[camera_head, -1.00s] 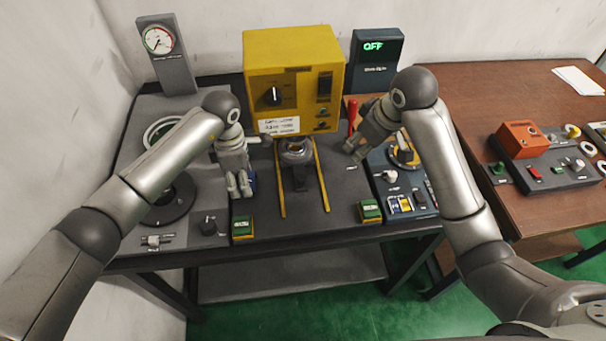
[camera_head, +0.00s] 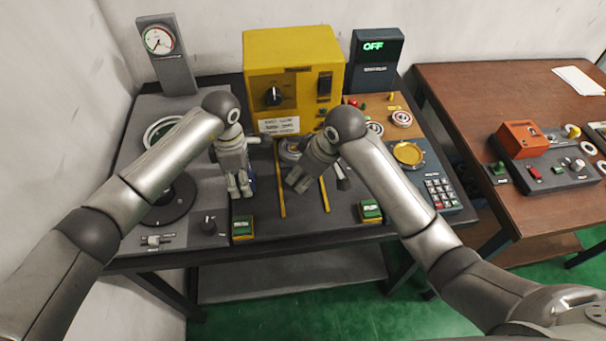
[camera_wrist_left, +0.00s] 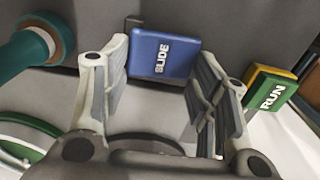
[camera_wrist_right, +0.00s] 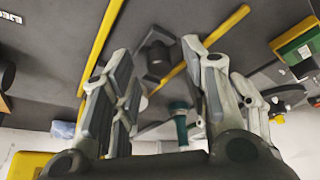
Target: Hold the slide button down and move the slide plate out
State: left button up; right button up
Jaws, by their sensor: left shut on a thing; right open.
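The blue slide button (camera_wrist_left: 165,55) lies between the fingers of my left gripper (camera_wrist_left: 160,95), which is shut on it. In the head view my left gripper (camera_head: 241,189) is left of the yellow rails, and only a sliver of blue shows beside it. The slide plate (camera_head: 289,153) lies between the rails under the yellow press and is largely hidden by my right gripper. A dark post (camera_wrist_right: 158,55) stands between the rails in the right wrist view. My right gripper (camera_head: 297,184) is open above the rails, its fingers apart and empty.
The yellow press (camera_head: 293,50) stands behind the rails. Green run buttons (camera_head: 243,227) and (camera_head: 370,210) flank the front of the rails. A teal cylinder (camera_wrist_left: 30,55) shows beside my left gripper.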

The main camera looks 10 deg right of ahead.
jog(key=shift+w+a+f, duration=0.15)
jog(key=shift+w+f, duration=0.05)
jog(key=shift+f, duration=0.4)
grip_shut()
